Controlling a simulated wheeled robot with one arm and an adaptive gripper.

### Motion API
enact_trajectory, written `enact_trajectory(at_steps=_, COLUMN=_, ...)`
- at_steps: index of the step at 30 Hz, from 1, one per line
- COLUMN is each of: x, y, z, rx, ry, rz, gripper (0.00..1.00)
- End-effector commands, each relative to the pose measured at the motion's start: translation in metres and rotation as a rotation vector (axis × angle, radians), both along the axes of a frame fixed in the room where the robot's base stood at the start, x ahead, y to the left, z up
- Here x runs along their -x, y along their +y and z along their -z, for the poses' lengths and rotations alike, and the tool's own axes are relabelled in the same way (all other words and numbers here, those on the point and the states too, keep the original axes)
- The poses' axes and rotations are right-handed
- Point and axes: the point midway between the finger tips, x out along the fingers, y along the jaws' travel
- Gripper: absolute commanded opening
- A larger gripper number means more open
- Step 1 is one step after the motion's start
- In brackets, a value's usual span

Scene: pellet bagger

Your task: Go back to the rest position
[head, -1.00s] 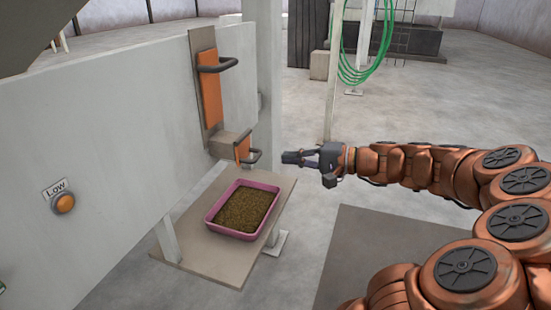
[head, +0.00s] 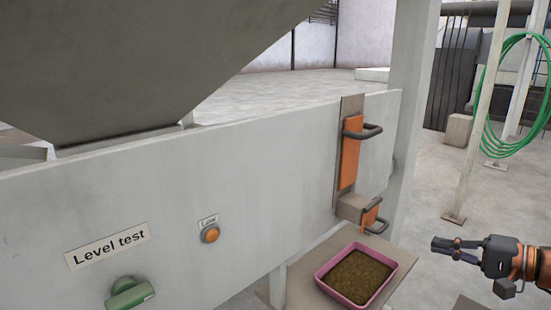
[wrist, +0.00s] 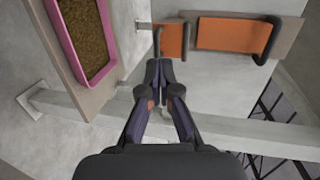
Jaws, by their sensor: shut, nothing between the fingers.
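My gripper (head: 456,248) is at the right of the head view, to the right of the pink tray and apart from it. In the wrist view its fingers (wrist: 159,68) are shut together with nothing between them. The pink tray (head: 324,287), full of brown pellets, stands on a flat shelf (head: 404,292) below the bagger's chute. It also shows at the upper left of the wrist view (wrist: 58,36).
Two orange gates with dark handles, a tall one (head: 349,152) and a small one (head: 369,216), are on the pale panel (head: 250,180). The panel bears an orange lamp (head: 210,235) marked Low and a green knob (head: 130,293) under a Level test label. A green hose (head: 487,125) hangs at right.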

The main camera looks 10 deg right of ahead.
Motion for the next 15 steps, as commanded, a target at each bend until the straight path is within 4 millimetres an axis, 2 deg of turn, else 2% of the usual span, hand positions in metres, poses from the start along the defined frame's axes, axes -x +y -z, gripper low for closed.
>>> enact_trajectory(at_steps=1, x=-0.003, y=0.024, z=-0.017, rx=0.029, ry=0.025, rz=-0.056, gripper=0.0)
enact_trajectory(at_steps=6, x=0.003, y=0.116, z=-0.041, rx=0.161, ry=0.152, rz=-0.271, gripper=0.0)
enact_trajectory(at_steps=12, x=0.039, y=0.198, z=-0.058, rx=0.349, ry=0.296, rz=-0.486, gripper=0.0)
enact_trajectory(at_steps=15, x=0.063, y=0.225, z=-0.064, rx=0.452, ry=0.366, rz=-0.575, gripper=0.0)
